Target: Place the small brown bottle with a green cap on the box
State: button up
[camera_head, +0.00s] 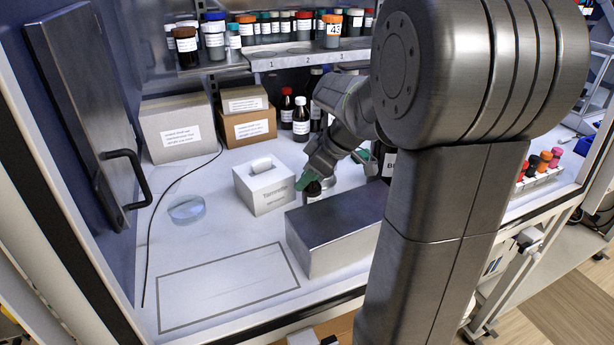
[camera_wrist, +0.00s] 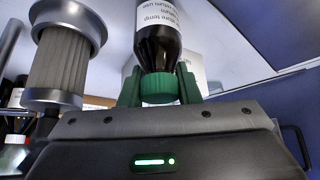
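The small brown bottle with a green cap (camera_wrist: 158,88) shows up close in the wrist view, with a white label. My gripper (camera_wrist: 158,92) has its two green fingers against opposite sides of the cap and is shut on it. In the head view my gripper (camera_head: 309,181) is behind the grey metal box (camera_head: 330,240), with the dark bottle (camera_head: 313,188) partly hidden below the fingers. I cannot tell whether the bottle's base touches the worktop. The metal box has a bare, flat top; my arm hides its right end.
A white tissue box (camera_head: 264,188) stands left of my gripper. A glass dish (camera_head: 187,209) and a dark rectangular outline (camera_head: 228,288) are on the worktop. Cardboard boxes (camera_head: 248,125) and brown bottles (camera_head: 301,120) stand behind. A shelf (camera_head: 310,58) of containers is above.

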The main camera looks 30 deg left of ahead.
jog(key=o, duration=0.4)
jog(key=shift+d+r, duration=0.1)
jog(key=shift+r, duration=0.2)
jog(key=s+v, duration=0.1)
jog(key=v, duration=1)
jog(key=shift+w+d+r, duration=0.15)
jog(key=shift+w+r, duration=0.15)
jog(key=shift+w, duration=0.2)
